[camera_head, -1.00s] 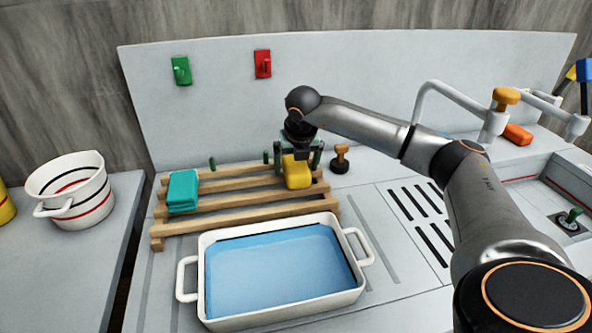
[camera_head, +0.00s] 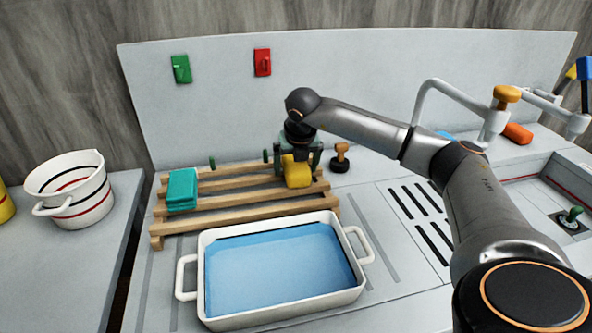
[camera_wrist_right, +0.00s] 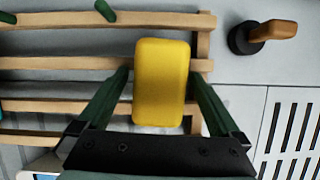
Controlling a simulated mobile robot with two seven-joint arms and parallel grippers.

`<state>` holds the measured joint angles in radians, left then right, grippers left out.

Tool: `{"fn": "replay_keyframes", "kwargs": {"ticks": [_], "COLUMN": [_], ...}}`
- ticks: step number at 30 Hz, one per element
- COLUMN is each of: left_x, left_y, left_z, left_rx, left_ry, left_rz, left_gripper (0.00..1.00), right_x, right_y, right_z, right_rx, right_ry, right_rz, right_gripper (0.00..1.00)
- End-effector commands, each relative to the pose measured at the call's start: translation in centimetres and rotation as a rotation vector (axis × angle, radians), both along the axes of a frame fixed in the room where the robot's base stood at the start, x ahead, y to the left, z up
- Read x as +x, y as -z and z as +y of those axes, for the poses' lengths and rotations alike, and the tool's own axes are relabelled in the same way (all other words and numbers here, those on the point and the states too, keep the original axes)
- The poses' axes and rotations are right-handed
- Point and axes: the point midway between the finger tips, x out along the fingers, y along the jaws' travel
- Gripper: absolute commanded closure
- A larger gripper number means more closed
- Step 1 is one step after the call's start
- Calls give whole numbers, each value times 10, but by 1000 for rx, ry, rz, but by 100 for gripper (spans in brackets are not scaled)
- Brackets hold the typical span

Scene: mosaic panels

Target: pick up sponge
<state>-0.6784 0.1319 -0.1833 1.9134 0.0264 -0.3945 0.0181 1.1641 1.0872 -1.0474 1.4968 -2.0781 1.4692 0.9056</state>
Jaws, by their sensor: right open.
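A yellow sponge (camera_head: 297,174) lies on the right end of the wooden slatted rack (camera_head: 240,207). It also shows in the right wrist view (camera_wrist_right: 161,82), upright in the picture across the slats. My right gripper (camera_head: 298,160) is over the sponge from behind and above. In the right wrist view its two green fingers (camera_wrist_right: 160,90) are spread, one on each side of the sponge, with small gaps between. A teal sponge-like block (camera_head: 182,190) lies on the left part of the rack. My left gripper is not in view.
A white basin of blue water (camera_head: 280,270) stands in front of the rack. A dark stopper-like piece with a wooden handle (camera_head: 340,158) stands just right of the sponge.

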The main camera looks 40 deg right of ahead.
Motion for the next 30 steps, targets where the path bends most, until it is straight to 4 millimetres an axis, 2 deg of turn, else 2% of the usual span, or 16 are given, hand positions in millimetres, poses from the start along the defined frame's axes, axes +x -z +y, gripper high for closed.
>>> {"fn": "replay_keyframes", "kwargs": {"ticks": [2, 22, 30], "left_x": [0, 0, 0], "left_y": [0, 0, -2], "left_z": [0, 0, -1], "left_rx": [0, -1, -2], "left_ry": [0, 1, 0], "left_rz": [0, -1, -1], "left_gripper": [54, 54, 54], "right_x": [0, 0, 0], "right_y": [0, 0, -2], "right_z": [0, 0, 0], "right_rx": [0, 0, 0], "right_ry": [0, 0, 0], "right_rz": [0, 0, 0], "right_gripper": [3, 78, 78]}}
